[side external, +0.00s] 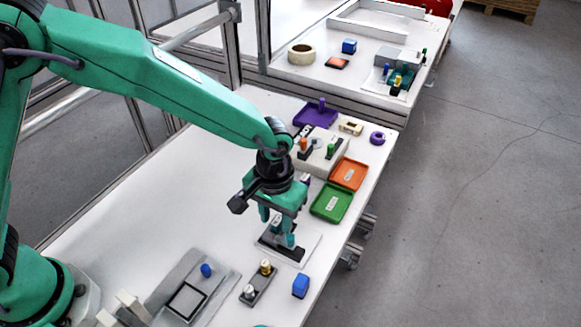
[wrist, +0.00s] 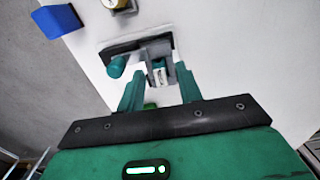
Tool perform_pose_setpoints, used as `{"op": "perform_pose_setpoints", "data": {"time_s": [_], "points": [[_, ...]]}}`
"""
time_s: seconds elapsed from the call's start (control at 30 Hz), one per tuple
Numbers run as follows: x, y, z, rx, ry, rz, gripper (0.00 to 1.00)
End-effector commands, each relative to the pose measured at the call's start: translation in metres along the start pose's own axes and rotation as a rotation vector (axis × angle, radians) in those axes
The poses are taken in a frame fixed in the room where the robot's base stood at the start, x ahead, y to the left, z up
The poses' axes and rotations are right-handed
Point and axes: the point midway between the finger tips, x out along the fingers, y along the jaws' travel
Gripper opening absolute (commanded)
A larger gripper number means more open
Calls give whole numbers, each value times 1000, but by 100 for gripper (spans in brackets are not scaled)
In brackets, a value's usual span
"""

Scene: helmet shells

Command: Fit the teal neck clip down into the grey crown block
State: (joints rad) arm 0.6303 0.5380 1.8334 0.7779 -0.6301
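My gripper (side external: 277,228) points down over a dark and grey block on a white plate, which I take for the grey crown block (side external: 272,250). In the wrist view this block (wrist: 118,46) lies just beyond my two teal fingers (wrist: 161,70). A grey piece with a white label sits between or just beyond the fingertips, which are apart. I cannot tell whether they touch it. A rounded teal piece, possibly the neck clip (wrist: 117,66), shows left of the fingers. In the side view the fingers blend with teal there, so its seating is unclear.
A blue block (side external: 300,286) and a dark holder (side external: 257,284) with metal-topped pegs stand nearer the camera. Green (side external: 331,203) and orange (side external: 349,174) trays lie behind my gripper, close to the table's right edge. A grey fixture (side external: 194,289) lies at front left.

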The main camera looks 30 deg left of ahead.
Motion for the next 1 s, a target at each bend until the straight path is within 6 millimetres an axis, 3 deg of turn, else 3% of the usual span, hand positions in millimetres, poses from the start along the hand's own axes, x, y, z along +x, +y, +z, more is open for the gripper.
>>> {"op": "perform_pose_setpoints", "data": {"time_s": [0.5,0.7,1.0], "points": [[-87,2,-2,0,8,6,35],[-102,1,-1,0,7,5,35],[-105,1,-1,0,6,5,35]]}}
